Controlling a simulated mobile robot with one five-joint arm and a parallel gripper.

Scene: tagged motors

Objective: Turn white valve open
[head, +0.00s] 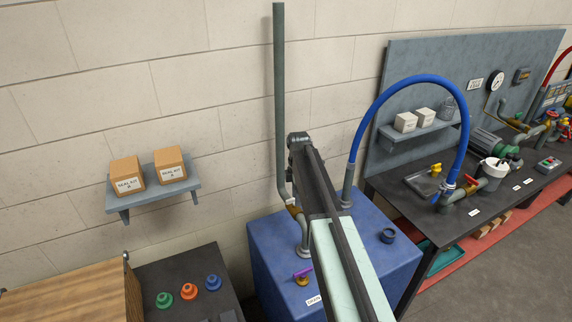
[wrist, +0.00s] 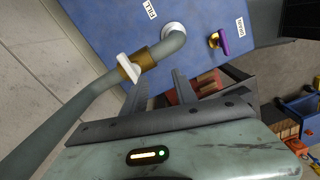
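The white valve handle (wrist: 129,68) sits on a brass body (wrist: 146,58) in a grey pipe, which bends into the blue tank (wrist: 105,25). In the head view the brass valve body (head: 293,209) shows low on the pipe beside my arm, with a small white handle (head: 289,202). My gripper (wrist: 155,76) is open in the wrist view, its two dark fingers apart with nothing visible between them. The left finger appears close to the valve in the picture; I cannot tell the depth gap. In the head view I cannot make out the fingers.
A purple-handled valve (wrist: 222,40) by the DRAIN label is on the tank; it also shows in the head view (head: 302,272). A tall grey pipe (head: 279,100) and a blue hose (head: 376,97) rise nearby. A workbench (head: 480,210) stands right, a wall shelf (head: 153,196) left.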

